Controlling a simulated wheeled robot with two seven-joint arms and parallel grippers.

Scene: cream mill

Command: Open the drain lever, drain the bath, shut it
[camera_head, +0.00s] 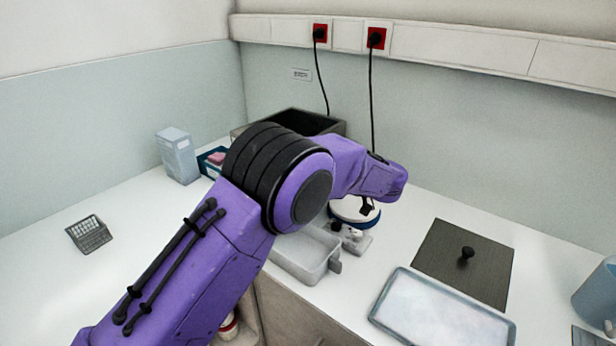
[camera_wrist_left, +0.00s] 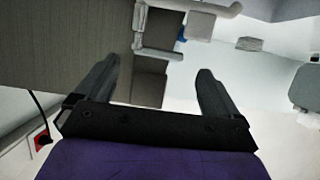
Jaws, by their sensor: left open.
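The bath, a grey box with a dark open top (camera_head: 312,122), stands at the back of the counter, mostly hidden behind my left arm in the head view. In the left wrist view a large grey-brown wall (camera_wrist_left: 60,40) fills the left. A pale bent pipe or handle (camera_wrist_left: 205,7) and a small grey block (camera_wrist_left: 199,26) show at the top. I cannot tell which part is the drain lever, or its position. My left gripper (camera_wrist_left: 155,85) is open, its two fingers apart with nothing visibly held between them. My right gripper is in neither view.
A translucent tub (camera_head: 300,262) stands below my left wrist, beside a blue-and-white round item (camera_head: 350,212). A dark lid with a knob (camera_head: 440,262) and a shallow tray (camera_head: 440,315) lie right.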

